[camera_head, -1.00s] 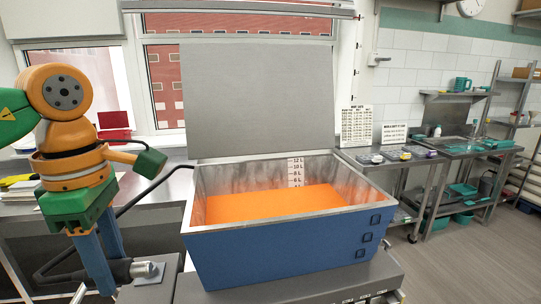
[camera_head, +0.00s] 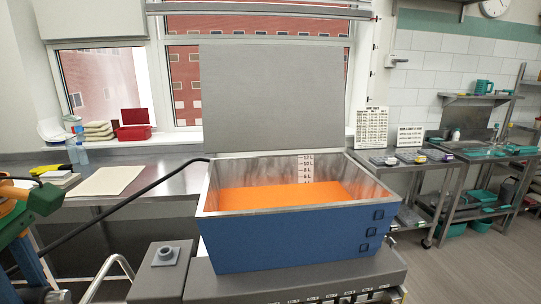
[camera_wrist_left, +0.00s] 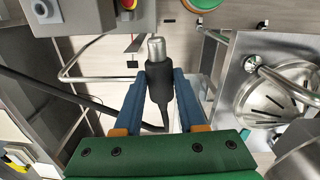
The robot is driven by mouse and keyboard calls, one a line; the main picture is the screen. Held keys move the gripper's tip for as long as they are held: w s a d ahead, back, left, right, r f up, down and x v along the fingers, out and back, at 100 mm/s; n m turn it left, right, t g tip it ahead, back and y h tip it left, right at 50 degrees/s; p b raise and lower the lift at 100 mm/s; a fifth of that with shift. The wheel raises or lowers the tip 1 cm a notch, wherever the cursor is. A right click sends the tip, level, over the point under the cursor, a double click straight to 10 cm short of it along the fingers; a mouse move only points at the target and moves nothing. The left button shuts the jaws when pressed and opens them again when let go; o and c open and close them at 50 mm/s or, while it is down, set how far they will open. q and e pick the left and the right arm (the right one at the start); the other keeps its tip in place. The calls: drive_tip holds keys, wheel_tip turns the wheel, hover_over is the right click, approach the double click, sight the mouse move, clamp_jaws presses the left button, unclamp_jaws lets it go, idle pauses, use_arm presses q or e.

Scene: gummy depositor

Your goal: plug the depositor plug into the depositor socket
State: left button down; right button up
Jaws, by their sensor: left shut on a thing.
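The depositor plug (camera_wrist_left: 157,80), a black body with a silver metal tip, is clamped between the two blue fingers of my left gripper (camera_wrist_left: 160,88) in the left wrist view. Its tip points away from the gripper and is free. In the head view my left gripper (camera_head: 38,283) is at the lower left corner, partly cut off. The depositor socket (camera_head: 165,254) is a short grey round collar on a grey box, right of the gripper and apart from it. My right gripper is in neither view.
The blue depositor hopper (camera_head: 290,240) with orange contents stands right of the socket. A black cable (camera_head: 120,203) runs from behind it down to the left. A bent metal rail (camera_head: 107,268) lies between gripper and socket. A steel counter (camera_head: 160,172) stands behind.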

use_arm(q)
drive_tip(key=s+f+m, duration=0.3)
drive_tip(key=f+m, duration=0.1)
drive_tip(key=f, duration=0.8)
drive_tip(key=w+d+f+m, duration=0.2)
drive_tip(key=d+m, duration=0.6)
drive_tip(key=d, duration=0.1)
drive_tip(key=w+d+f+m, duration=0.2)
drive_tip(key=d+m, duration=0.7)
drive_tip(key=shift+w+d+m, duration=0.2)
drive_tip(key=shift+w+m, duration=0.1)
drive_tip(key=shift+w, duration=0.05)
drive_tip(key=shift+a, duration=0.1)
